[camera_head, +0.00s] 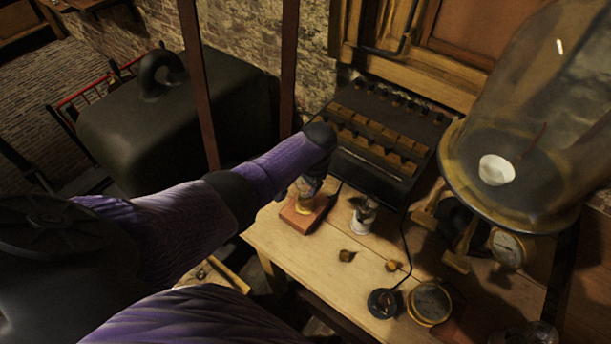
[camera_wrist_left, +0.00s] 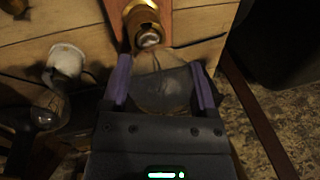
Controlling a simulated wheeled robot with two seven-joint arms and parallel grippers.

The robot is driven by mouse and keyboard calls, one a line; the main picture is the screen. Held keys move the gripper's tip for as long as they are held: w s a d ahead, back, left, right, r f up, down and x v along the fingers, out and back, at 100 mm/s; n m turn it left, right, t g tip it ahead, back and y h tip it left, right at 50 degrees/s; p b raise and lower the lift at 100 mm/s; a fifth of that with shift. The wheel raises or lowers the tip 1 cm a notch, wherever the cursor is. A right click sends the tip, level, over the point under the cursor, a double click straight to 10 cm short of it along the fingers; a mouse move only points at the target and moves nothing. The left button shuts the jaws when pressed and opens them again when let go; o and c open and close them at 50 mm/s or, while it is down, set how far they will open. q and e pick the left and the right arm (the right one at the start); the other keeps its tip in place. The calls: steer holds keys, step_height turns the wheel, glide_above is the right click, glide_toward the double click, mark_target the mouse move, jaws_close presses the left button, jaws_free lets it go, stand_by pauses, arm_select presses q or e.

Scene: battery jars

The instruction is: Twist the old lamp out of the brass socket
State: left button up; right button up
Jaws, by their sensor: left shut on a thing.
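The old lamp is a clear, slightly clouded glass bulb (camera_wrist_left: 163,92) in the left wrist view. My left gripper (camera_wrist_left: 160,72) is shut on its glass, with one purple finger on each side. The lamp's metal end points at the brass socket (camera_wrist_left: 141,14); I cannot tell how far it sits in it. The socket stands on a reddish wooden block (camera_head: 298,219) on the bench in the head view. There my left gripper (camera_head: 309,186) reaches down over the block and hides most of the lamp. My right gripper is not in view.
A second bulb (camera_wrist_left: 48,108) stands in a white cup (camera_head: 361,224) beside the block. A glass bell jar (camera_head: 570,110) stands right, a dark slotted case (camera_head: 375,140) behind.

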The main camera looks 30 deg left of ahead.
arm_select(q)
steer(key=shift+n, duration=1.2)
steer(key=shift+a+p+v, duration=0.25)
steer(key=shift+p+v, duration=0.9)
steer(key=shift+p, duration=0.05)
steer(key=shift+w+r, duration=0.1)
steer(key=p+v, duration=0.2)
steer(key=a+p+v, duration=0.1)
steer(key=p+v, duration=0.2)
steer(key=shift+w+r, duration=0.15)
steer(key=shift+r, duration=0.05)
steer(key=shift+f, duration=0.15)
